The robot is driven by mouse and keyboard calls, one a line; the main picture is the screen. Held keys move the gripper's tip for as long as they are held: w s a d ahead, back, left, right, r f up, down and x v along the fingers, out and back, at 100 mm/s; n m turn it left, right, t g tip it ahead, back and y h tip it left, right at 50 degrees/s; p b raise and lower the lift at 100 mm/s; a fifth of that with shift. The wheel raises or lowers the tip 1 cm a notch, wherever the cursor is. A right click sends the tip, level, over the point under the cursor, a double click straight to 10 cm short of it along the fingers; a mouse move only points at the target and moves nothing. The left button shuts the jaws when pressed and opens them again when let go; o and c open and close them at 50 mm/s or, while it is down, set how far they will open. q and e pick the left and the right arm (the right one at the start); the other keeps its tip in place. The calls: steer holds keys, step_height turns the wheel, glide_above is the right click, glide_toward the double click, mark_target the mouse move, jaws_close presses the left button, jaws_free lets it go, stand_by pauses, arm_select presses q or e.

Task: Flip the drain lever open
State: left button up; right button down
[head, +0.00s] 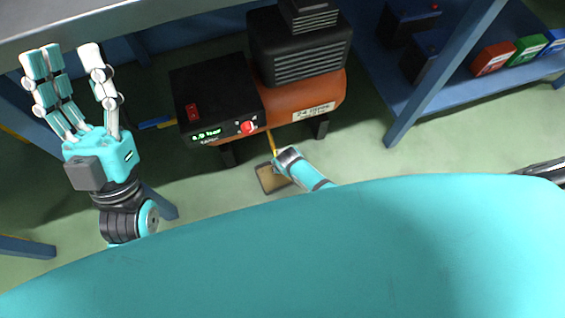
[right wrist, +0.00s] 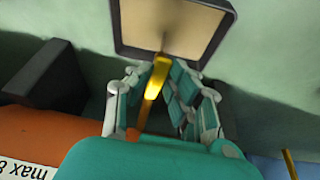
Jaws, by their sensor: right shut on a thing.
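The drain lever is a thin yellow bar; in the head view its lever (head: 271,142) shows below the orange compressor tank (head: 290,112). In the right wrist view the lever (right wrist: 155,80) runs between the fingers of my right gripper (right wrist: 158,72), which are shut on it. In the head view my right gripper (head: 284,157) is a small teal and white shape at the lever's lower end, partly hidden by my body. My left gripper (head: 68,57) is raised at the far left, fingers spread, open and empty.
A shallow tray (head: 264,184) with a dark rim lies on the green floor under the lever. The black control box (head: 215,90) with a red knob sits left of the tank. A blue shelf post (head: 440,80) stands at right, and floor beside the tank is clear.

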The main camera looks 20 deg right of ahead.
steer(key=shift+a, duration=0.1)
steer(key=c, duration=1.2)
jaws_free()
steer(key=shift+c, duration=0.2)
steer(key=v, duration=1.2)
steer(key=shift+s+f, duration=0.1)
steer(key=shift+s, duration=0.05)
